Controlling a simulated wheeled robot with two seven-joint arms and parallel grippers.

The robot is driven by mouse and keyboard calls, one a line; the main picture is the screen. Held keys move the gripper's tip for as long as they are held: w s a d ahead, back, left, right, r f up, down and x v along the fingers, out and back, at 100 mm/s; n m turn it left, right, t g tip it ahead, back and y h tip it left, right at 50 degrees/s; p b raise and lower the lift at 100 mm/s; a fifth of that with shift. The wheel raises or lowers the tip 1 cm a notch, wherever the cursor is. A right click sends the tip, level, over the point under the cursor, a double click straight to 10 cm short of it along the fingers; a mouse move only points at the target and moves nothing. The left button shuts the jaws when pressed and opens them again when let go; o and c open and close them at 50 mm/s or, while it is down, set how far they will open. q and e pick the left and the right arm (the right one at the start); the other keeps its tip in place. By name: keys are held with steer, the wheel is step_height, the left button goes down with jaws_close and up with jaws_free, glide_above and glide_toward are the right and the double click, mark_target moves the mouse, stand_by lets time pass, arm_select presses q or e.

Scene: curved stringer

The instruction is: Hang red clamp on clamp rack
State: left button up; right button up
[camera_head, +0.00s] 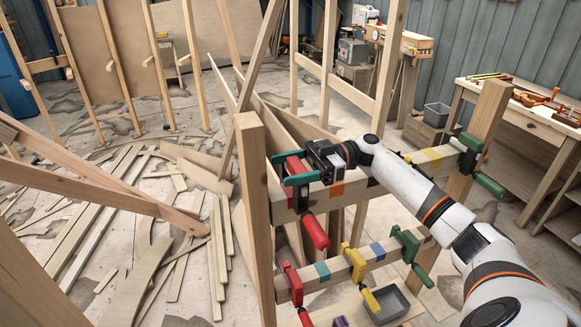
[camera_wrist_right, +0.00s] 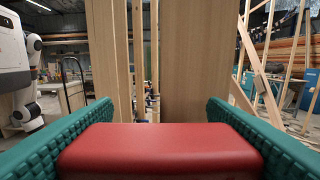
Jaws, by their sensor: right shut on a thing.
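The clamp rack has a wooden upper rail (camera_head: 352,186) and lower rail (camera_head: 333,271) with coloured marks, set between two upright posts. My right gripper (camera_head: 292,168) is at the left end of the upper rail, beside the left post (camera_head: 254,200). Its teal fingers are shut on the red clamp (camera_head: 316,232), whose red handle hangs below the rail, tilted. In the right wrist view the red clamp body (camera_wrist_right: 160,150) fills the gap between the teal fingers. I cannot tell whether the clamp rests on the rail. My left gripper is out of view.
Another red clamp (camera_head: 292,283), a yellow clamp (camera_head: 357,264) and a green clamp (camera_head: 407,244) hang on the lower rail. A dark green clamp (camera_head: 470,155) is at the upper rail's right end. A grey bin (camera_head: 388,303) sits below. Lumber leans behind and left.

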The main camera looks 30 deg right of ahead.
step_height(320, 180, down, 3)
steer(key=shift+r+b, duration=0.1)
steer(key=shift+b, duration=0.65)
stand_by(0.5)
steer(key=shift+f, duration=0.55)
steer(key=o, duration=1.9)
steer(key=shift+f, duration=0.1)
